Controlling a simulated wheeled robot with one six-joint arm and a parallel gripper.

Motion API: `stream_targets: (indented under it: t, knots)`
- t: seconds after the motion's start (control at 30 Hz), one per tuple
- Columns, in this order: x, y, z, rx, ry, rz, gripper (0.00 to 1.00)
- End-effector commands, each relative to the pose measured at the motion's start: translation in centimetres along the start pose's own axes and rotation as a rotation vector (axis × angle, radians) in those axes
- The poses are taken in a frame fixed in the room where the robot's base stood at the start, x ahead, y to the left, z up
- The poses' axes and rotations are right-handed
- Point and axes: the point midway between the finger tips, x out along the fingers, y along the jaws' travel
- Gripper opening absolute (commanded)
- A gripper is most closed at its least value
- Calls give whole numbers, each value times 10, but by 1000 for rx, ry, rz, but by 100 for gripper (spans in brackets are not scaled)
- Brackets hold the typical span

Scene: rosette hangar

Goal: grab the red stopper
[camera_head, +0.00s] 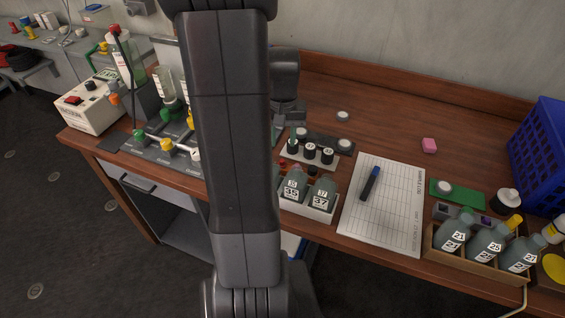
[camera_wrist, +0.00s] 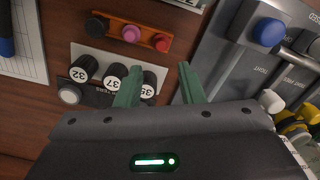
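The red stopper (camera_wrist: 162,43) sits at the right end of a brown-orange rack (camera_wrist: 148,36) in the wrist view, beside a pink stopper (camera_wrist: 131,33) and a black one (camera_wrist: 97,24). My gripper (camera_wrist: 158,70) has two green fingers spread apart with nothing between them. In the picture the red stopper lies just beyond the fingertips, roughly between their lines; height above it is hard to judge. In the head view my arm covers most of the gripper, and only a small red spot of the rack area shows beside it.
Black-capped vials (camera_wrist: 115,75) stand close to the left finger, the one marked 35 partly behind it. A grey panel with a blue knob (camera_wrist: 268,32) is to the right. A white holder with bottles (camera_head: 308,199), a clipboard sheet (camera_head: 382,205) and a blue crate (camera_head: 540,150) share the bench.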

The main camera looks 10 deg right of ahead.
Motion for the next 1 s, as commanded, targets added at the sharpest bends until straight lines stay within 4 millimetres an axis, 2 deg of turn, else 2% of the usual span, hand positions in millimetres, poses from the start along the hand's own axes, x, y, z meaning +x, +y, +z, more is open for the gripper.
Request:
stream_targets:
  t: [0.1, 0.27, 0.5, 0.6, 0.9, 1.0]
  knots:
    - [14, 0, 1, 0, -2, 0, 35]
    - [23, 0, 2, 0, -2, 0, 35]
    - [58, -2, 8, -1, -3, 0, 35]
    - [66, -2, 8, -1, -2, 0, 35]
    - [70, -2, 7, 0, 1, 0, 35]
    - [70, -2, 7, 0, 1, 0, 15]
